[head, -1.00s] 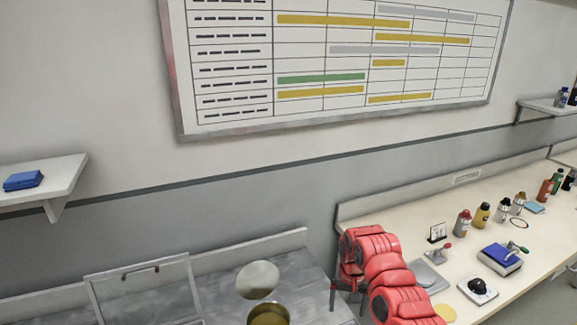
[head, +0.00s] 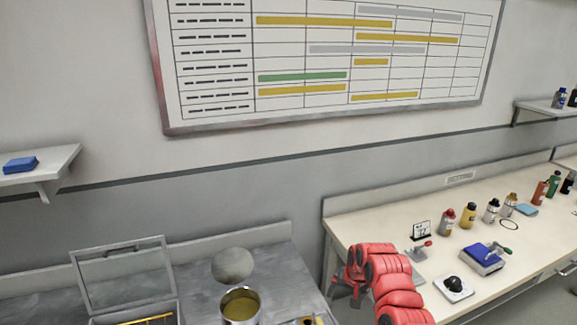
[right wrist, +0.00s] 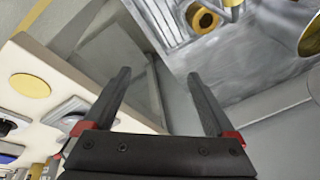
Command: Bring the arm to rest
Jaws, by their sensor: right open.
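My right arm (head: 389,280) is red and bent, and it reaches up from the bottom of the head view. My right gripper (head: 343,293) is dark and hangs by the gap between the grey metal bench (head: 283,283) and the cream worktop (head: 350,228). In the right wrist view the two black fingers of the right gripper (right wrist: 158,75) stand wide apart with nothing between them. Beyond them are the floor and the edges of both benches. My left arm and gripper are not in view.
On the metal bench stand an open-lidded box (head: 122,277), a pot (head: 241,306) and a grey round disc (head: 232,265). The worktop holds several bottles, a blue-topped device (head: 481,258) and a black-knobbed plate (head: 453,287). A wall shelf (head: 50,169) is at left.

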